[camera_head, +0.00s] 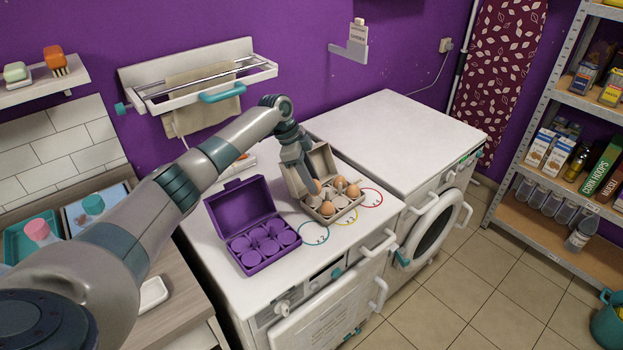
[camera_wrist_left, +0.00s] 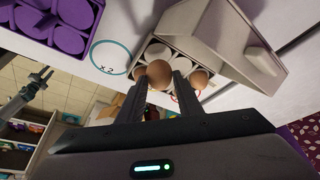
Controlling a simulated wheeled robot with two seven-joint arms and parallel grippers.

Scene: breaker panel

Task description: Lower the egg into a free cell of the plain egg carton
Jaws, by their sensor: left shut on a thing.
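The plain egg carton (camera_head: 348,214) stands with its lid up on the white machine top and holds several brown eggs (camera_head: 327,208) in some cells. My left gripper (camera_head: 314,185) is over the carton's left side, shut on a brown egg (camera_wrist_left: 159,74). In the left wrist view the egg sits between the fingertips, with the plain carton's cells (camera_wrist_left: 158,50) behind it. Another brown egg (camera_wrist_left: 199,79) shows beside the right finger. The fingers hide part of the carton, and I cannot tell whether the held egg touches it. What looks like my right gripper (camera_wrist_left: 42,77) is small at the left.
An open purple carton (camera_head: 240,208) stands just left of the plain one. Coloured rings (camera_head: 314,232) are marked on the top in front of the cartons. A drying rack (camera_head: 205,92) hangs on the wall behind. The second machine's top (camera_head: 400,135) is clear.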

